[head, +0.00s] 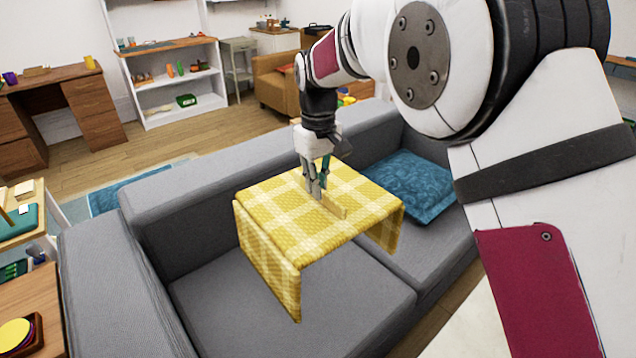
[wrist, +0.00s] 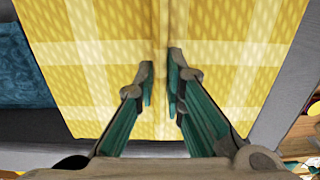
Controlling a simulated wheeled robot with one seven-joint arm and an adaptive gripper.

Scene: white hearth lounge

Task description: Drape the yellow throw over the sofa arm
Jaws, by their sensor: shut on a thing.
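The yellow throw (head: 290,210) has a pale check pattern and hangs in the air above the sofa seat, its top nearly flat and its sides hanging down. My gripper (head: 320,190) is shut on a raised fold at the middle of the throw's top. In the wrist view the throw (wrist: 85,60) fills most of the picture, with the fold between my fingertips (wrist: 160,80). The grey sofa (head: 290,305) lies beneath. The sofa arm (head: 110,285) at the left is bare, and the throw is apart from it. The other sofa arm is largely hidden by my arm.
A blue cushion (head: 410,183) lies on the right part of the sofa seat. A wooden side table (head: 35,290) with a yellow round item stands left of the sofa arm. A white shelf (head: 175,85), desk (head: 65,110) and tan armchair (head: 278,85) stand behind.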

